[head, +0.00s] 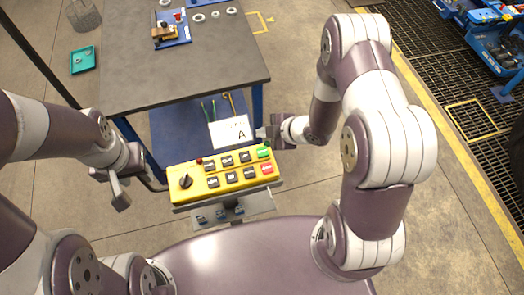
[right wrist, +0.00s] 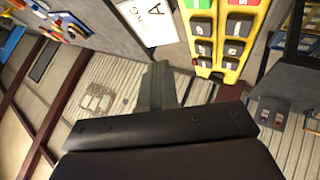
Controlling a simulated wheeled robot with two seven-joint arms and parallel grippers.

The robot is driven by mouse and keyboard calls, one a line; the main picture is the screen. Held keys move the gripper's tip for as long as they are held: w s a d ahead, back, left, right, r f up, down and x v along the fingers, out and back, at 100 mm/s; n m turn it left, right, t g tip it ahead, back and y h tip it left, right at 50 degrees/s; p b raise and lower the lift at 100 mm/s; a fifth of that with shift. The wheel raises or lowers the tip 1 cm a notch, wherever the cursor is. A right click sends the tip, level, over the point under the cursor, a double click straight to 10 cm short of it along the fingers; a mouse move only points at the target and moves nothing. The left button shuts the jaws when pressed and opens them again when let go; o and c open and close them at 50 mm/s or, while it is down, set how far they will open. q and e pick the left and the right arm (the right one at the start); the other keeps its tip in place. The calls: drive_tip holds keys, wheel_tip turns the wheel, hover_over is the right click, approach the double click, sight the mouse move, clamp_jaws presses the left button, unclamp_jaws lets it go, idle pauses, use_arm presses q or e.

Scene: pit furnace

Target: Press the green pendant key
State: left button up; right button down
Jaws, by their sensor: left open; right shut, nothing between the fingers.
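The yellow pendant (head: 222,182) has two rows of keys and a black knob at its left. The green key (head: 263,152) is at the right end of its upper row, above a red key (head: 267,168). My right gripper (head: 263,137) is shut and empty just beyond the green key; whether it touches the pendant cannot be told there. In the right wrist view, the shut fingers (right wrist: 157,70) appear apart from the green key (right wrist: 197,4), which is cut by the top edge. My left gripper (head: 112,188) is open, left of the pendant.
A white sheet marked A (head: 231,132) is just behind the pendant. A grey table (head: 185,65) with small parts stands beyond. A teal tray (head: 83,60) lies on the floor at left. Floor grating (head: 450,90) and a blue workbench (head: 497,40) are at right.

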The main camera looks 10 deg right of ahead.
sight(265, 153)
wheel_tip(265, 153, down, 8)
drive_tip(key=b, duration=0.5)
drive_tip(key=shift+r+b, duration=0.25)
drive_tip(key=shift+b, duration=0.1)
drive_tip(key=shift+f, duration=0.1)
drive_tip(key=shift+s, duration=0.1)
idle(1.2)
drive_tip(key=shift+f+b, duration=0.35)
drive_tip(key=shift+b, duration=0.05)
